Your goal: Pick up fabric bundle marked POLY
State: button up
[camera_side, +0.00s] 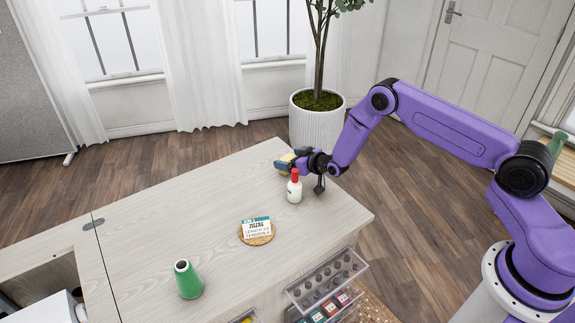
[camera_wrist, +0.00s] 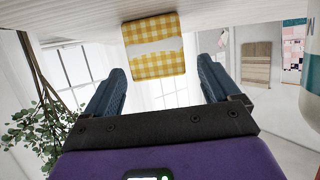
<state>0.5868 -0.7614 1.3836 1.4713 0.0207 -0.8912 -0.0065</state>
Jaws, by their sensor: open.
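A folded yellow-and-white gingham fabric bundle (camera_wrist: 153,30) with a pale band shows at the top middle of the wrist view, against the tabletop. I cannot read any mark on it. My gripper (camera_wrist: 161,80) is open, with one blue finger to each side of the picture and the bundle ahead, between their lines. In the side view my gripper (camera_side: 291,158) is low over the far part of the table, and a bit of yellow (camera_side: 288,157) shows at its fingers. I cannot tell whether the fingers touch the bundle.
A white bottle with a red cap (camera_side: 294,190) stands close in front of my gripper. A printed card (camera_side: 256,226) on a round cork mat, a green cone of thread (camera_side: 188,281) and an open clear drawer (camera_side: 328,276) are nearer. The table's left middle is clear.

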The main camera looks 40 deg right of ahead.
jog(key=shift+w+f, duration=0.25)
jog(key=shift+w, duration=0.35)
jog(key=c, duration=1)
jog(key=shift+c, duration=0.2)
jog(key=shift+r, duration=0.1)
